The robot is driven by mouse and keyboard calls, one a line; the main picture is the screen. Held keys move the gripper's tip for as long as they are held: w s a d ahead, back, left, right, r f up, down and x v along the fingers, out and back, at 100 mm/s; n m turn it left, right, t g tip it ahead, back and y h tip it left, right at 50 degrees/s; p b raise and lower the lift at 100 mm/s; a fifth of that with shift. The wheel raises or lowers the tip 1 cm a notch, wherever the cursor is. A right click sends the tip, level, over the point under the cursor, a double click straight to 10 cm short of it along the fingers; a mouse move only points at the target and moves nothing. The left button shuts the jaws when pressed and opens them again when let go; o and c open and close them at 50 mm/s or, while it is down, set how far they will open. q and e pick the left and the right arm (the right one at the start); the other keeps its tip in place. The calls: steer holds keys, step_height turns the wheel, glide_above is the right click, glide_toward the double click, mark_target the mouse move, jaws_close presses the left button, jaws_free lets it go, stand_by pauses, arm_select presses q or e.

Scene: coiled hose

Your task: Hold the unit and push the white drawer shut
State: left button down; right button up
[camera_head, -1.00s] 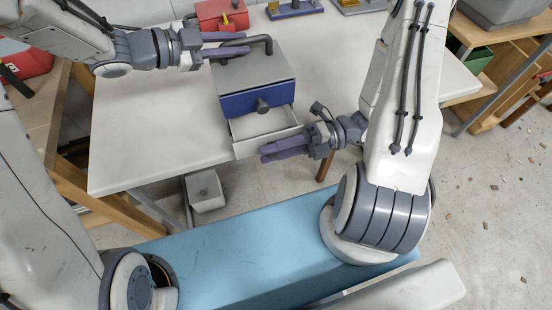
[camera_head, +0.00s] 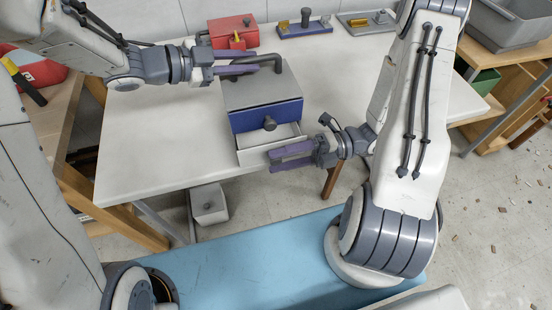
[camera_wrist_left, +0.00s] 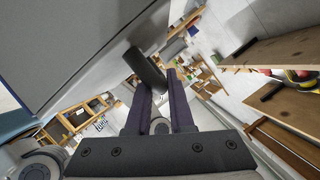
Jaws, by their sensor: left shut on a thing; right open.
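The grey unit (camera_head: 262,92) stands on the white table, with a blue front panel (camera_head: 262,117) and dark knob. Below the panel, the white drawer (camera_head: 257,143) is partly out, its inside showing empty. A dark bar handle on the unit's top (camera_head: 268,58) also shows in the left wrist view (camera_wrist_left: 144,68). My left gripper (camera_head: 252,63) is shut on this handle from the left. My right gripper (camera_head: 278,158) is open at the drawer's front, fingers pointing left along it. Its fingers hide part of the drawer's front; I cannot tell for certain whether they touch it.
A red box (camera_head: 233,31) and a blue block base with upright pieces (camera_head: 304,29) stand behind the unit. A grey metal plate with small parts (camera_head: 368,21) is at the back right. The table (camera_head: 150,150) is clear on the left.

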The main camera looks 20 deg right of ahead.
steer(key=d, duration=1)
steer(key=shift+d, duration=0.4)
steer(key=c, duration=0.5)
steer(key=shift+s+d+f, duration=0.1)
steer(key=shift+s+d, duration=0.05)
steer(key=shift+s, duration=0.3)
steer(key=c, duration=0.5)
steer(key=s+m+t, duration=0.2)
steer(key=s+t, duration=0.1)
steer(key=s, duration=0.4)
steer(key=w+a, duration=0.5)
steer(key=a, duration=0.4)
steer(key=shift+w+a, duration=0.2)
steer(key=shift+a, duration=0.2)
